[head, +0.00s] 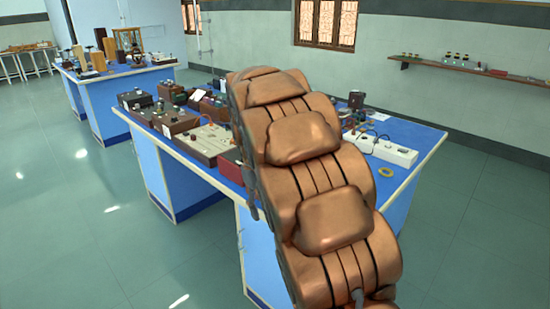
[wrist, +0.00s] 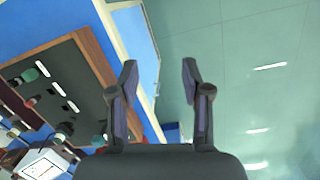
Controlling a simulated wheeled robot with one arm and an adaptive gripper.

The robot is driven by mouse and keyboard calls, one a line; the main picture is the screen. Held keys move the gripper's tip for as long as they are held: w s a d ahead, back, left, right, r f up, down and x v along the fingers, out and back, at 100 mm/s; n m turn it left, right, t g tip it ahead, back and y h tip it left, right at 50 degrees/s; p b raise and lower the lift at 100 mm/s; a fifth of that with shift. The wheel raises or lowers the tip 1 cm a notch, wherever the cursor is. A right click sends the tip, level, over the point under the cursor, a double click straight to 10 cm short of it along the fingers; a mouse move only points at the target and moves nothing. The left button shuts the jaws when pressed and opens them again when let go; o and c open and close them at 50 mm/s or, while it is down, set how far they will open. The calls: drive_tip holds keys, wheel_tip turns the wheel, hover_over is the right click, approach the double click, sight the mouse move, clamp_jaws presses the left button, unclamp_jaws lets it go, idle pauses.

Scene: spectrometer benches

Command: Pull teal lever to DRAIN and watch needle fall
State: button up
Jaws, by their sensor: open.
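I cannot make out a lever marked DRAIN or a needle gauge in either view. In the wrist view, a dark panel in a brown frame (wrist: 88,88) carries small knobs and pale labels. One of its knobs is greenish teal (wrist: 30,74), but I cannot tell if it is a lever. My gripper (wrist: 159,72) is open and empty, its two fingers apart. It points past the blue bench edge, with floor behind the fingers and the panel to their left. In the head view my arm hides the gripper and the middle of the near bench.
The near blue bench (head: 405,172) holds several instrument boxes at left and a white power strip (head: 380,150) at right. A yellow ring (head: 386,172) lies near its front edge. Another bench (head: 88,75) stands at far left. A wall shelf (head: 470,68) is at right. The left floor is clear.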

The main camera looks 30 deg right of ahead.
drive_tip(key=w+d+r+n+p, duration=0.1)
drive_tip(key=w+d+p, duration=0.3)
drive_tip(key=w+d, duration=0.1)
drive_tip(key=w+d+r+n+t+p, duration=0.1)
drive_tip(key=w+d+r+p, duration=0.1)
drive_tip(key=w+d+p, duration=0.2)
drive_tip(key=w+d+r+p, duration=0.1)
drive_tip(key=w+d+p, duration=0.3)
drive_tip(key=w, duration=0.5)
drive_tip(key=shift+d+r+n+y, duration=0.15)
drive_tip(key=shift+d+r+n, duration=0.05)
drive_tip(key=shift+d, duration=0.25)
drive_tip(key=shift+d+r+n+y, duration=0.15)
drive_tip(key=shift+d+n, duration=0.05)
drive_tip(key=shift+d, duration=0.2)
drive_tip(key=shift+w+d+f+p, duration=0.1)
drive_tip(key=shift+d+f+p, duration=0.1)
drive_tip(key=shift+f+p, duration=1.45)
drive_tip(key=shift+f, duration=2.4)
clamp_jaws()
